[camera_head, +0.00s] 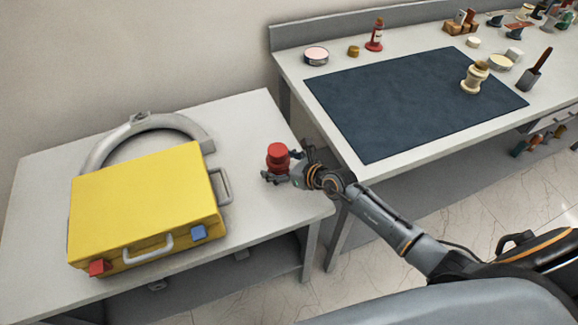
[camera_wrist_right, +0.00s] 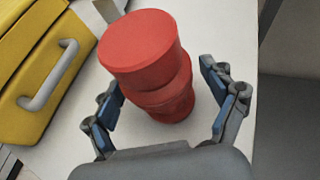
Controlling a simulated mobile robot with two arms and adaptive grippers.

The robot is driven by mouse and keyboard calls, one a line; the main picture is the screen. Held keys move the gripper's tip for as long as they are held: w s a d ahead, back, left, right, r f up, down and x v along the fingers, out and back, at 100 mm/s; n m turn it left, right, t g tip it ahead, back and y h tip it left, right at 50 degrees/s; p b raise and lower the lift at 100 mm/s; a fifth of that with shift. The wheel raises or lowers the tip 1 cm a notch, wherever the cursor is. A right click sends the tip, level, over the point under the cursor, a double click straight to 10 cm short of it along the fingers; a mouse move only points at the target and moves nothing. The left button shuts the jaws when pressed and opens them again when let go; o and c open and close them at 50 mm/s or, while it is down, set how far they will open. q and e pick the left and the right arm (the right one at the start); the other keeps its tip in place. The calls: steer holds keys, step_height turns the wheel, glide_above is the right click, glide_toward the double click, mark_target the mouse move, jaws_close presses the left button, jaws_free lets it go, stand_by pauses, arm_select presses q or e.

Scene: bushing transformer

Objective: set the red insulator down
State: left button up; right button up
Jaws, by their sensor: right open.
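The red insulator (camera_head: 278,157) stands upright near the right edge of the left table (camera_head: 255,118). In the wrist view the blue-padded fingers of my right gripper (camera_wrist_right: 165,98) are spread to either side of the insulator, with a gap on both sides. The insulator appears to rest on the white tabletop, though its base is partly hidden. My left gripper does not show.
A yellow case (camera_head: 145,205) with grey handles lies left of the insulator, before a grey curved piece (camera_head: 145,125). The right table has a dark blue mat (camera_head: 400,105) bearing a cream insulator (camera_head: 474,78); a red bottle (camera_head: 376,36) stands behind. Bare tabletop separates case and insulator.

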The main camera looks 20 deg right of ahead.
steer(key=v, duration=1.1)
steer(key=shift+d+f, duration=0.1)
steer(key=shift+f, duration=0.05)
steer(key=shift+s+d+r, duration=0.15)
steer(key=shift+s+r, duration=0.15)
steer(key=shift+s, duration=0.05)
